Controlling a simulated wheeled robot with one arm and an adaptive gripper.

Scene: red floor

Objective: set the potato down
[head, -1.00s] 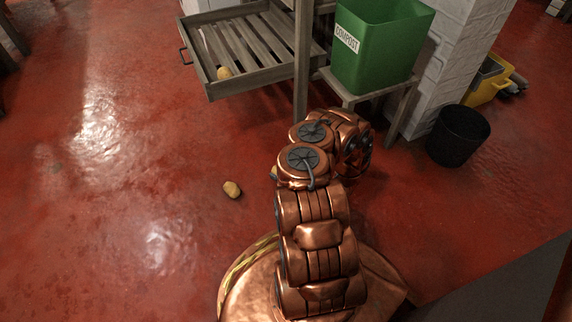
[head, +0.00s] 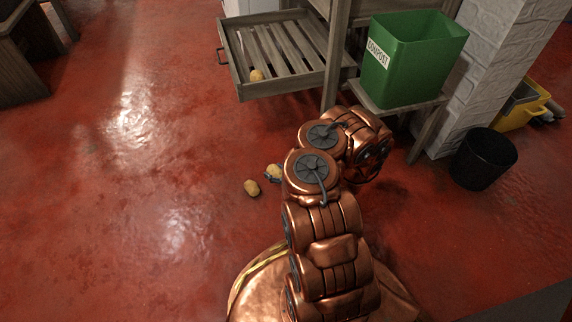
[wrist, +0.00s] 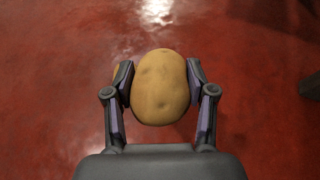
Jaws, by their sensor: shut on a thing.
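My gripper (wrist: 160,72) is shut on a yellow-brown potato (wrist: 160,95), with one finger on each side of it. In the head view the held potato (head: 274,170) shows just left of my arm, close over the red floor; I cannot tell whether it touches the floor. My gripper (head: 272,176) is mostly hidden there behind my arm. A second potato (head: 251,187) lies on the floor just left of the held one. A sliver of yellow shows behind the left finger in the wrist view. A third potato (head: 257,75) sits in the slatted wooden drawer (head: 285,91).
A green compost bin (head: 410,75) stands on a low wooden shelf at the back right. A black bin (head: 483,160) and a yellow bucket (head: 535,110) stand farther right by a white brick pillar (head: 478,75). The red floor (head: 130,200) to the left is clear.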

